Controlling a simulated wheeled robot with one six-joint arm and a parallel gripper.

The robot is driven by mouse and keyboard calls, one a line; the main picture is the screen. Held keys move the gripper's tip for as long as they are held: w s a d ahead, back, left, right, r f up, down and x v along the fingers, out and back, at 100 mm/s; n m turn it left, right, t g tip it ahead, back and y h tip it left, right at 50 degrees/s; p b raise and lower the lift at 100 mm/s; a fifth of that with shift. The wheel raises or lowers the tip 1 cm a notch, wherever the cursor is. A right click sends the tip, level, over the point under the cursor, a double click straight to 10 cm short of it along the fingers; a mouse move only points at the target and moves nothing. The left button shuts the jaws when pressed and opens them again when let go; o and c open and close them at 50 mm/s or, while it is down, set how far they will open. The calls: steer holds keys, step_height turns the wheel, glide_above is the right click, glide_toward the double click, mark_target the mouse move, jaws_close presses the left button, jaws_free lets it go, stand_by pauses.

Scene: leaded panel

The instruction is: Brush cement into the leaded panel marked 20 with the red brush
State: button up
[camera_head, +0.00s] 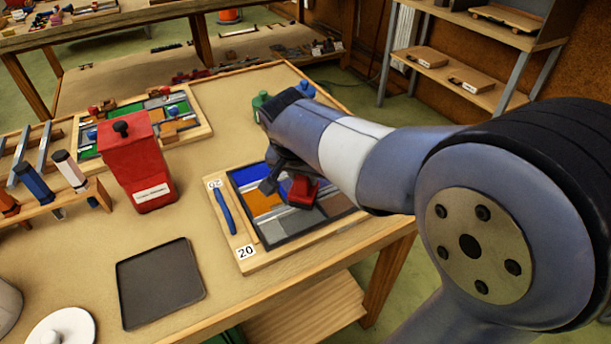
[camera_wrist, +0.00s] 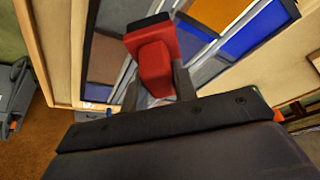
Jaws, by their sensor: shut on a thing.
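The leaded panel marked 20 (camera_head: 264,202) lies on a wooden board on the table, with blue, orange and grey panes between lead strips. Its label 20 (camera_head: 245,252) is at the board's near corner. My gripper (camera_head: 285,185) is over the panel, shut on the red brush (camera_head: 303,192). In the wrist view the red brush (camera_wrist: 153,62) is between my fingers, its dark end over the panes (camera_wrist: 220,12). I cannot tell whether the bristles touch the glass. My arm hides the panel's far right part.
A blue tool (camera_head: 225,210) lies on the board's left strip. A dark tray (camera_head: 160,283), a red can (camera_head: 134,165) and a tool rack (camera_head: 60,200) stand to the left. Another panel (camera_head: 140,125) lies behind. Green and blue knobbed items (camera_head: 260,100) are at the back, beside my arm.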

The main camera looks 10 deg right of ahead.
steer(key=shift+w, duration=0.1)
steer(key=shift+w+a+p, duration=0.15)
steer(key=shift+w+a, duration=0.1)
steer(key=shift+w, duration=0.4)
steer(key=shift+w+a+p, duration=0.15)
steer(key=shift+w+a, duration=0.1)
steer(key=shift+w, duration=0.4)
steer(key=shift+w, duration=0.15)
steer(key=shift+w+a+p, duration=0.2)
steer(key=shift+w+a, duration=0.05)
steer(key=shift+w, duration=0.4)
steer(key=shift+w+a+p, duration=0.2)
steer(key=shift+w+a, duration=0.05)
steer(key=shift+w, duration=0.4)
steer(key=shift+w+a+p, duration=0.25)
steer(key=shift+w, duration=0.45)
steer(key=shift+w+a+p, duration=0.25)
steer(key=shift+w, duration=0.45)
steer(key=shift+w, duration=0.1)
steer(key=shift+w+a+p, duration=0.25)
steer(key=shift+w+p, duration=0.05)
steer(key=shift+w, duration=0.4)
steer(key=shift+w+a+p, duration=0.25)
steer(key=shift+w+p, duration=0.05)
steer(key=shift+w, duration=0.35)
steer(key=shift+w, duration=0.15)
